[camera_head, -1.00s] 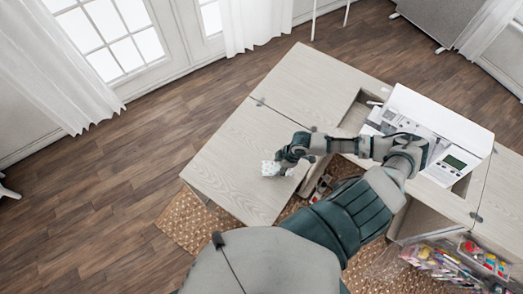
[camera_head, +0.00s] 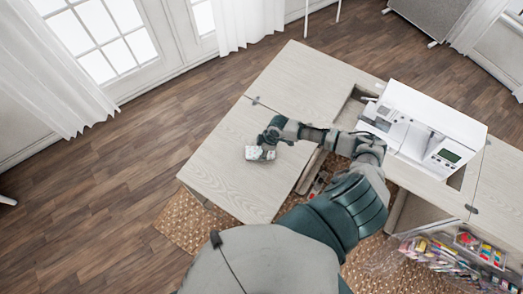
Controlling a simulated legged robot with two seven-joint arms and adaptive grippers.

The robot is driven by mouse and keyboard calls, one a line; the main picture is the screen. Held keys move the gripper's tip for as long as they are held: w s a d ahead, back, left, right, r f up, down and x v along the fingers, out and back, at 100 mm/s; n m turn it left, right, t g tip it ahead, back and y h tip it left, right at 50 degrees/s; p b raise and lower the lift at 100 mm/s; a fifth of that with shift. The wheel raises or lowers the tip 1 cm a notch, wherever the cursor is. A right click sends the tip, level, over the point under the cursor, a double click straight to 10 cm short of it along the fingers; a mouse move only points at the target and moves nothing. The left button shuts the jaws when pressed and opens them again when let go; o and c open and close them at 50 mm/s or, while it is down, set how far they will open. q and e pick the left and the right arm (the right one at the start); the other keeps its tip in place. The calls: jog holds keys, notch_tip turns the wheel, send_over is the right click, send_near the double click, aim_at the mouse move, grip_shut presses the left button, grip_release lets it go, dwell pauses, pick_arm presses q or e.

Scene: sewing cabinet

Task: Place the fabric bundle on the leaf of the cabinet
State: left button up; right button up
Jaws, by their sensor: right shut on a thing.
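The fabric bundle (camera_head: 259,153) is a small pale, patterned block in my right gripper (camera_head: 263,145). The gripper is shut on it, with the fingers partly hidden behind the hand. The bundle is over the near left leaf (camera_head: 215,165) of the pale wooden cabinet. I cannot tell whether it touches the leaf or is held just above it. My left gripper is not in view.
A white sewing machine (camera_head: 430,125) stands in the cabinet's middle opening, right of my arm. Clear bins with colourful supplies (camera_head: 445,250) are at the lower right. A woven rug (camera_head: 185,225) lies under the cabinet. The leaf around the bundle is bare.

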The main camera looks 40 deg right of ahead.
jog(key=o, duration=1.1)
jog(key=shift+o, duration=0.2)
jog(key=shift+d+f, duration=0.1)
jog(key=v, duration=1.2)
jog(key=shift+w, duration=0.1)
